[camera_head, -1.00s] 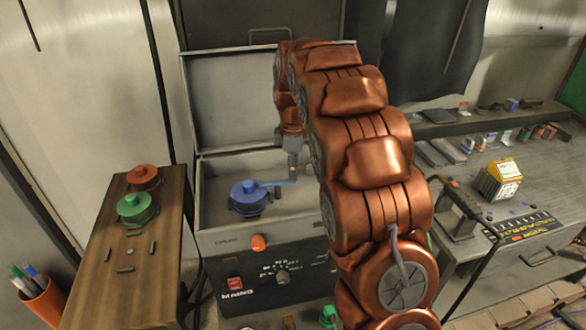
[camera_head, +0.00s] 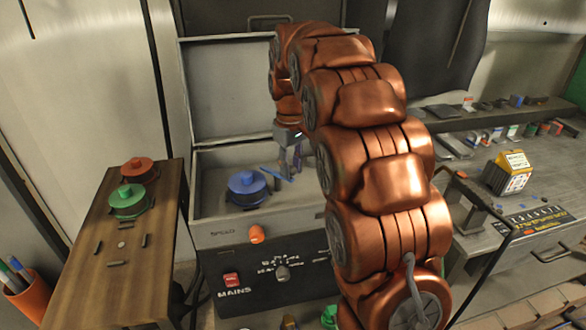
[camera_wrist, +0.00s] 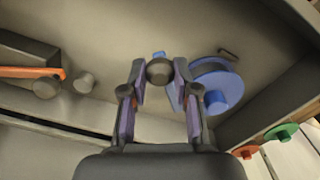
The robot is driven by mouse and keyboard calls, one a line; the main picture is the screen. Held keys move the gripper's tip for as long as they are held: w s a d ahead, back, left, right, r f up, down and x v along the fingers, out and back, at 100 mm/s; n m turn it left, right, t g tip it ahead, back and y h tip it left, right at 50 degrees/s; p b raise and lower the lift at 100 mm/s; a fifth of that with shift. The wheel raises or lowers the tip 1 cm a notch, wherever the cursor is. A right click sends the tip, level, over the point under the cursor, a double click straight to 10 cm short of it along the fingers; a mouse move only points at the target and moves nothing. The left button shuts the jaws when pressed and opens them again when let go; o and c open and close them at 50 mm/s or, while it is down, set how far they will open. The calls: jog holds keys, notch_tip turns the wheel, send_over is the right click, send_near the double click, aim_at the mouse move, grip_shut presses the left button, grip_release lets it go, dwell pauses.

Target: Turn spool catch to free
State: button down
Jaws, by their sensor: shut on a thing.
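The blue spool (camera_head: 247,187) sits inside the open grey machine case (camera_head: 212,236); it also shows right of my fingers in the wrist view (camera_wrist: 222,84). A thin blue lever (camera_head: 274,174), which looks like the spool catch, shows beside the spool. My gripper (camera_head: 290,174) is down in the case at this lever. In the wrist view my gripper (camera_wrist: 159,74) is shut on a round grey knob (camera_wrist: 159,71) between its fingertips. A small blue piece (camera_wrist: 158,54) shows just beyond the knob. Most of the lever is hidden by the knob and fingers.
The case lid (camera_head: 240,90) stands open behind. A wooden side table (camera_head: 105,250) at left holds a red spool (camera_head: 137,169) and a green spool (camera_head: 127,200). An orange bar (camera_wrist: 32,72) is left of my fingers in the wrist view. A cluttered bench stands at right.

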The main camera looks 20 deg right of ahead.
jog(key=m, duration=0.1)
jog(key=a+m+b, duration=0.1)
jog(key=m, duration=0.1)
jog(key=shift+s+a, duration=0.1)
jog(key=shift+s, duration=0.1)
jog(key=shift+a+m, duration=0.3)
jog(key=shift+m, duration=0.5)
jog(key=shift+a+m, duration=0.25)
jog(key=shift+m, duration=0.55)
jog(key=shift+b, duration=0.3)
jog(key=c, duration=0.9)
grip_release()
jog(key=shift+o, duration=0.2)
notch_tip(320, 180, up, 8)
jog(key=shift+f, duration=0.25)
